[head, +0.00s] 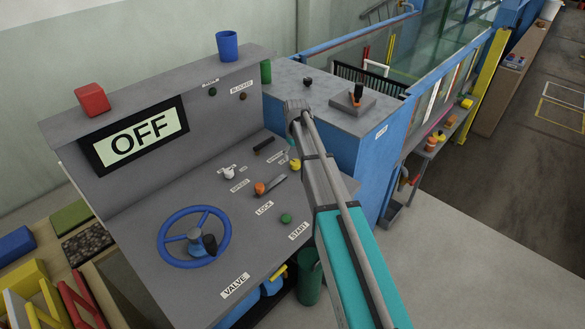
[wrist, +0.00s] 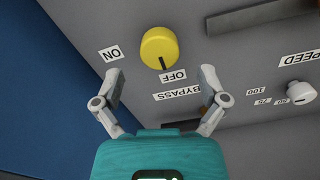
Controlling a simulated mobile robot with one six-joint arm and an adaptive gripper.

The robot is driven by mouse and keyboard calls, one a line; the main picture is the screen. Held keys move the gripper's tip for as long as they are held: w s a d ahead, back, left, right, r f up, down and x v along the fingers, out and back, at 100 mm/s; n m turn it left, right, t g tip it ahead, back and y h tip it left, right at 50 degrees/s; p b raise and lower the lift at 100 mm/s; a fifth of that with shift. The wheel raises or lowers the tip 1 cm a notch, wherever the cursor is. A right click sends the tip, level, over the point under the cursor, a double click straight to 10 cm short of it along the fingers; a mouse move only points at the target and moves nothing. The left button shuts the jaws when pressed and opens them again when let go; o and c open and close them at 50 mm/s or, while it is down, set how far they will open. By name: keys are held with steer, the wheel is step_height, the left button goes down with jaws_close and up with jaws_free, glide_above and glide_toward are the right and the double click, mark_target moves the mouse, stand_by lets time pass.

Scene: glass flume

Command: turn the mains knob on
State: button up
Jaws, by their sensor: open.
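A round yellow knob (wrist: 160,47) is on the grey sloping panel, with an ON label (wrist: 111,53) to its left and an OFF label (wrist: 173,76) below it. Its dark pointer line points at OFF. The knob also shows in the head view (head: 295,164), close to my arm. No label reading mains is legible. My gripper (wrist: 161,74) is open and empty, its fingers apart on either side below the knob and not visibly touching it. In the head view my arm mostly hides the gripper. A display (head: 134,135) reads OFF.
The panel also bears a blue valve wheel (head: 194,237), an orange-tipped lever (head: 260,188), a green start button (head: 286,218) and a white speed knob (wrist: 301,92). A BYPASS label (wrist: 176,93) lies just below OFF. A blue cabinet (head: 375,160) stands right.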

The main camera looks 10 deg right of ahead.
mark_target(295, 162)
steer(key=shift+f+b, duration=1.75)
steer(key=shift+f, duration=0.25)
